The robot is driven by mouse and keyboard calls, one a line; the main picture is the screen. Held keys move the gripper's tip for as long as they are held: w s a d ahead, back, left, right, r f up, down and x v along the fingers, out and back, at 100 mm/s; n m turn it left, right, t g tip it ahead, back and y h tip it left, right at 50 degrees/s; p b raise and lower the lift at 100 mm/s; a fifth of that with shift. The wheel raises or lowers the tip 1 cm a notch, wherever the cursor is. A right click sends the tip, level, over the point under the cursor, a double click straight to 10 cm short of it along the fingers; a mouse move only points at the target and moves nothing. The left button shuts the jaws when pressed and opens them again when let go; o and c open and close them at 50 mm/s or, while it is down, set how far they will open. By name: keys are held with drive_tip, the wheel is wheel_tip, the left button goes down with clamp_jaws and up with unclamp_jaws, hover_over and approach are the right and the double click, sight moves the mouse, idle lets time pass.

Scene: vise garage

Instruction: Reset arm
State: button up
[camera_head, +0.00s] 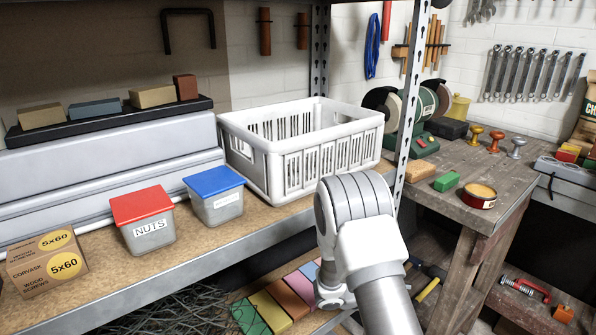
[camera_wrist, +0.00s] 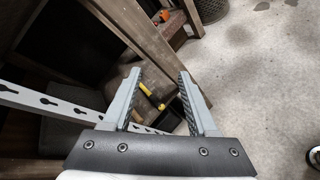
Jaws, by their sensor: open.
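My arm (camera_head: 357,225) is bent in front of the shelf in the head view, with its rounded joint close to the white basket. My gripper (camera_wrist: 158,80) shows in the wrist view with its two ridged fingers apart and nothing between them. It points down toward the area below the workbench and the concrete floor. In the head view my gripper is hidden behind or below my arm.
A white basket (camera_head: 291,165), a NUTS box with a red lid (camera_head: 147,233) and a blue-lidded box (camera_head: 216,207) stand on the shelf. A metal upright (camera_head: 410,110) rises beside my arm. The workbench (camera_head: 478,165) is at right. Open floor (camera_wrist: 260,80) shows in the wrist view.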

drive_tip(key=s+r+m+g+y, duration=0.2)
drive_tip(key=s+r+m, duration=0.3)
drive_tip(key=r, duration=0.6)
drive_tip(key=s+a+r+m+t+y, duration=0.2)
drive_tip(key=s+a+r+m+y, duration=0.3)
drive_tip(key=s+r, duration=0.5)
drive_tip(key=s+a+r+m+t+y, duration=0.25)
drive_tip(key=s+a+r+y, duration=0.4)
drive_tip(key=s, duration=0.45)
wheel_tip(320, 180, up, 25)
drive_tip(key=a+p, duration=0.1)
drive_tip(key=p, duration=2.3)
drive_tip(key=shift+s+h, duration=0.3)
drive_tip(key=shift+h, duration=0.05)
